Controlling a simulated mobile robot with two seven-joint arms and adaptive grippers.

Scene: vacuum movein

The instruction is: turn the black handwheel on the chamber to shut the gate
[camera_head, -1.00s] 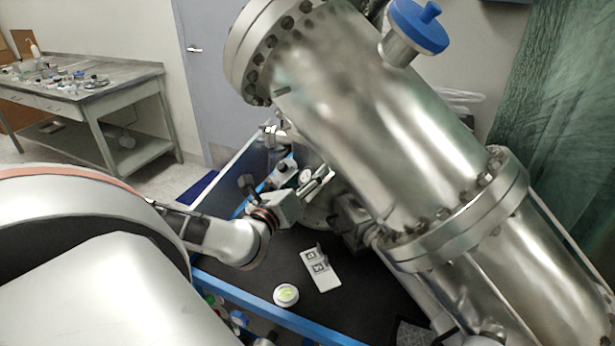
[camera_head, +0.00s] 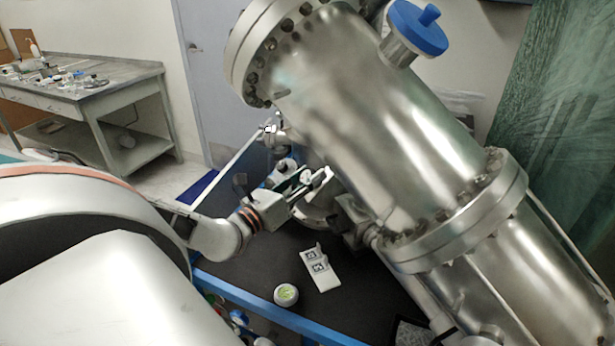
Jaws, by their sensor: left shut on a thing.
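The shiny metal chamber (camera_head: 375,120) slants across the middle and right. My left gripper (camera_head: 318,181) reaches in from the left beside the small fittings at the chamber's lower left side. Its fingers are shut on a small part there, at the place of the handwheel. The fingers hide most of that part, so its black colour and full outline cannot be made out. The gate is not visible inside the metal body. My right gripper is not in view.
A blue knob (camera_head: 418,27) tops a port on the chamber. A white block with printed markers (camera_head: 321,271) and a small round dish (camera_head: 286,295) lie on the dark, blue-edged cart top (camera_head: 250,285). A bench (camera_head: 90,88) stands at the back left.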

